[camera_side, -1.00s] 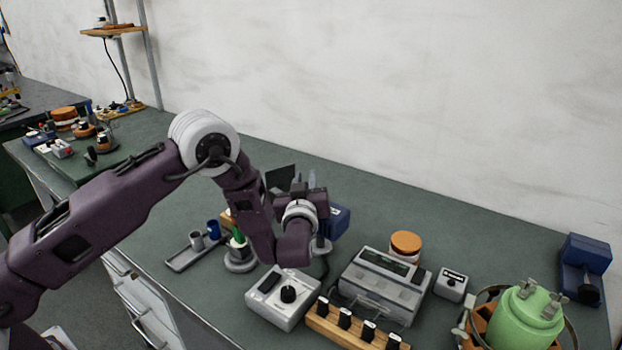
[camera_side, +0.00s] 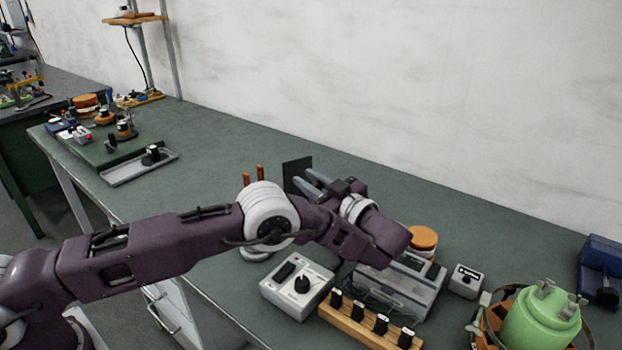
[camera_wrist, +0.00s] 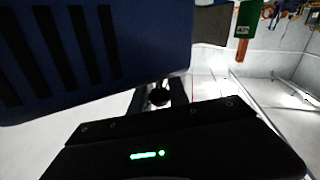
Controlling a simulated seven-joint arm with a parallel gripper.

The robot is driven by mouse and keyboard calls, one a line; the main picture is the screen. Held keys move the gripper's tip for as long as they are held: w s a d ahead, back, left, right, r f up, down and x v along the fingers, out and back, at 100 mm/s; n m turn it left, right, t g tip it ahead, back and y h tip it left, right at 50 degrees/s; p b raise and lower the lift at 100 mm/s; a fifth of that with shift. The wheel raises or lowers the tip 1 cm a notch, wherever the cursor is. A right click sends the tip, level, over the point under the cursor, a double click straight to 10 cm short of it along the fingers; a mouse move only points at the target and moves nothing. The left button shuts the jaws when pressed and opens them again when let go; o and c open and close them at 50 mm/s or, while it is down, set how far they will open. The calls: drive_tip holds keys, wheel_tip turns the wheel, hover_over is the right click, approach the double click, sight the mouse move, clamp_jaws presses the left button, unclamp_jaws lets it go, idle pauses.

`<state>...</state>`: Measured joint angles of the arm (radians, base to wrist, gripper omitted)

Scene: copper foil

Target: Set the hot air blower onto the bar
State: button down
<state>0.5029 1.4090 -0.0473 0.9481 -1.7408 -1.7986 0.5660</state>
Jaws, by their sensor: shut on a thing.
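The hot air blower appears to be the large blue body with dark slots (camera_wrist: 90,50) filling the upper left of the wrist view, with a grey part (camera_wrist: 213,22) at its right. In the side view I cannot make it out behind my arm. My gripper (camera_side: 312,185) is above the bench, pointing left, with two grey prongs at its end. In the wrist view the jaws (camera_wrist: 160,95) are close under the blue body, and the contact is dark. I cannot tell which piece is the bar; a wooden strip with black pegs (camera_side: 345,321) lies at the front.
Two brown uprights (camera_side: 253,176) and a dark panel (camera_side: 297,172) stand near my gripper. A white box with a knob (camera_side: 280,291), a grey instrument (camera_side: 408,295) and a green pot (camera_side: 545,318) crowd the right.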

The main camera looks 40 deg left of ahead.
sight(319, 186)
drive_tip(key=shift+s+n+g, duration=0.2)
drive_tip(key=shift+n+g, duration=0.2)
drive_tip(key=shift+g, duration=0.2)
drive_tip(key=c, duration=1.3)
unclamp_jaws()
drive_tip(key=shift+d, duration=0.1)
drive_tip(key=shift+s+d, duration=0.15)
drive_tip(key=shift+d, duration=1.15)
drive_tip(key=shift+s+d+r, duration=0.1)
drive_tip(key=shift+d+r, duration=0.05)
drive_tip(key=shift+r, duration=0.15)
wheel_tip(319, 186, up, 6)
drive_tip(key=shift+r, duration=0.25)
